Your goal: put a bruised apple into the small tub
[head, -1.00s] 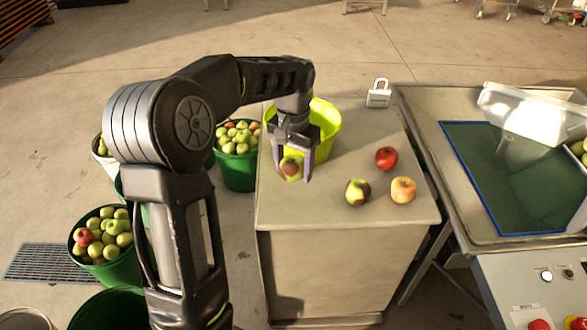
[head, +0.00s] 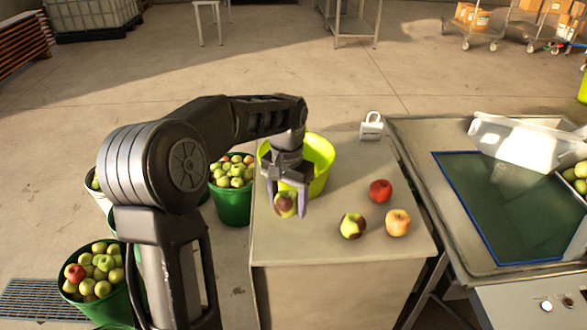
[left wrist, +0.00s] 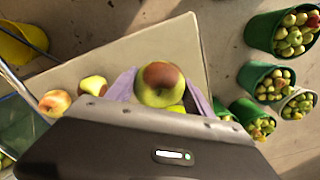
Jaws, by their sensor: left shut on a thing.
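My left gripper (head: 288,206) is shut on a yellow-green apple (head: 285,205) with a brown patch. It holds the apple in front of the yellow-green tub (head: 322,168), which stands on the cabinet top (head: 310,239); the gripper hides part of the tub. In the left wrist view the held apple (left wrist: 160,84) shows its large brown patch between the fingers. On the top's right side lie a red apple (head: 380,190), a green apple with a dark patch (head: 352,226) and a yellow-orange apple (head: 397,222). My right gripper is not in view.
A white padlock-shaped object (head: 371,127) stands at the top's back right corner. Green buckets of apples (head: 233,206) stand on the floor to the left. A metal machine with a blue-edged green bed (head: 510,210) stands to the right. The cabinet top's front is bare.

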